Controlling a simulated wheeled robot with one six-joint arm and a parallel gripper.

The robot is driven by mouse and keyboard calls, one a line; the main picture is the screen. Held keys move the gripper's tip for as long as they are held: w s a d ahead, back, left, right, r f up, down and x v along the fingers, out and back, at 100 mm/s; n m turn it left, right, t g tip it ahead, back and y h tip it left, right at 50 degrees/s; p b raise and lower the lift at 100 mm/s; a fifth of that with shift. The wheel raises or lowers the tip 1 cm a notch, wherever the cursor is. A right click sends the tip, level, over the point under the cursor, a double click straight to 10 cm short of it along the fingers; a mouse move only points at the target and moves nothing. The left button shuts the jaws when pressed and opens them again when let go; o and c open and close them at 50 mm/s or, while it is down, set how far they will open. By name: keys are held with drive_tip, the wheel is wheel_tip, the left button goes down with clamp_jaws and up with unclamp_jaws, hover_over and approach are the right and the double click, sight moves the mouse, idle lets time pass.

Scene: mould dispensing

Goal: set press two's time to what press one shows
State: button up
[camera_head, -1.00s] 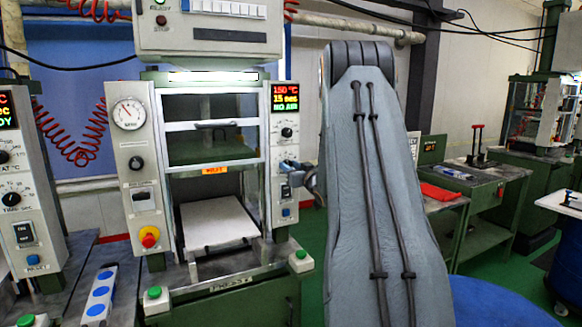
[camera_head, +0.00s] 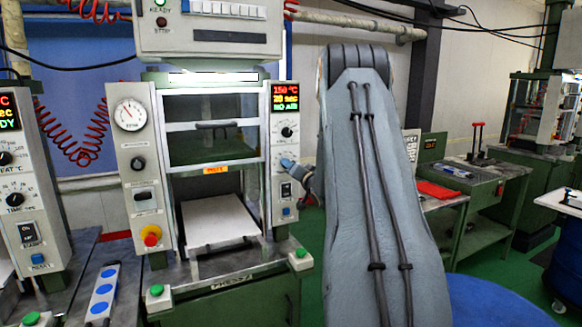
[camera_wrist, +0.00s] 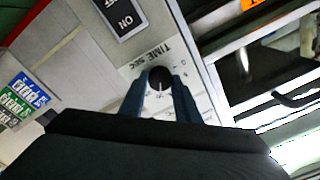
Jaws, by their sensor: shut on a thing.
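The middle press (camera_head: 237,281), whose front label seems to read PRESS 2, has a display (camera_head: 285,97) showing 150 °C, 20 sec and NO AIR. Its black TIME knob (camera_wrist: 160,77) shows in the wrist view, with the blue fingers of my gripper (camera_wrist: 161,95) shut around it. In the head view my gripper (camera_head: 289,164) is at the right panel, below the heat knob (camera_head: 287,132), and hides the TIME knob. The left press (camera_head: 40,195) is cut by the picture edge. Its display (camera_head: 7,108) shows only line ends, so its seconds cannot be read.
Just below the TIME knob on the panel is an ON switch (camera_head: 286,190), also close by in the wrist view (camera_wrist: 122,15). A blue button (camera_head: 286,211) sits lower. Green buttons (camera_head: 300,252) stand on the bench front. A side table (camera_head: 490,185) is at right.

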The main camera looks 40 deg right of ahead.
idle(0.4)
drive_tip(key=o, duration=1)
drive_tip(key=shift+o, duration=0.2)
drive_tip(key=b+v, duration=0.2)
drive_tip(key=v, duration=0.6)
drive_tip(key=shift+w, duration=0.1)
